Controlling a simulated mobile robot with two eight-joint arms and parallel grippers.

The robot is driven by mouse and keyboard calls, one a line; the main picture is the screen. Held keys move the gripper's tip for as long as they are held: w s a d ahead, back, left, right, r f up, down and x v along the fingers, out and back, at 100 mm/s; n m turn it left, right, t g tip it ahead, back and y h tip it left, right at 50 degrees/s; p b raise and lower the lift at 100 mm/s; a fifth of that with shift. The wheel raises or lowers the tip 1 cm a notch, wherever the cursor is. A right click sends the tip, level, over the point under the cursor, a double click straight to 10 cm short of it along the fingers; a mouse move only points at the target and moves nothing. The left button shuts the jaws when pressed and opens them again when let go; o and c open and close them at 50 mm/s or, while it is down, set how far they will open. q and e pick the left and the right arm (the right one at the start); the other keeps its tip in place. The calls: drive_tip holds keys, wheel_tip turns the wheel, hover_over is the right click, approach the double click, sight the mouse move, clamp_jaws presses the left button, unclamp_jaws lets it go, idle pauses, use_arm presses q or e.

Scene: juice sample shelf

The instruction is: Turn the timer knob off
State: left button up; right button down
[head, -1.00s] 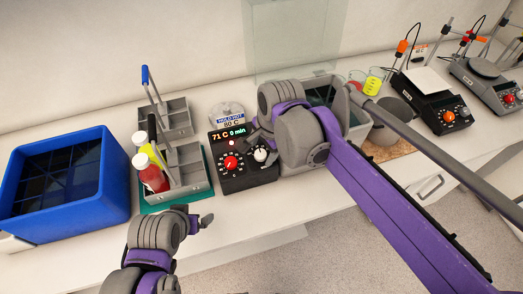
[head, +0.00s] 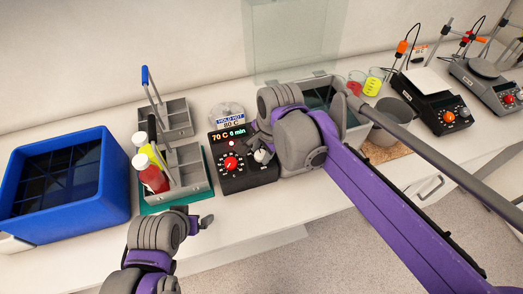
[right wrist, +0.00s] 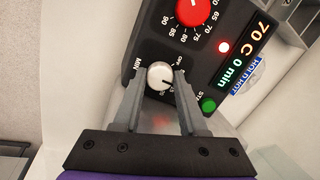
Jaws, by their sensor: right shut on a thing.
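The timer knob is a white-grey dial (head: 262,156) on the front of a black control box (head: 246,181). In the right wrist view the white knob (right wrist: 160,76) sits between the two fingertips of my right gripper (right wrist: 158,82), which is shut on it. The marking MIN and other small lettering surround it. A red knob (head: 230,163) is beside it, and the display (head: 228,135) reads 70 C and 0 min.
A grey rack (head: 187,160) with red and yellow bottles stands left of the box on a green tray (head: 150,208). A blue bin (head: 118,195) is farther left. A grey bath (head: 357,132), beakers and stirrers stand to the right. The counter's front strip is mostly clear.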

drive_tip(key=shift+n, duration=0.4)
drive_tip(key=n, duration=0.5)
drive_tip(key=n+h, duration=0.1)
drive_tip(key=n, duration=0.5)
idle(0.4)
drive_tip(key=shift+c, duration=2.2)
unclamp_jaws()
drive_tip(key=shift+r, duration=0.15)
drive_tip(key=v, duration=1)
drive_tip(key=shift+r+p, duration=0.3)
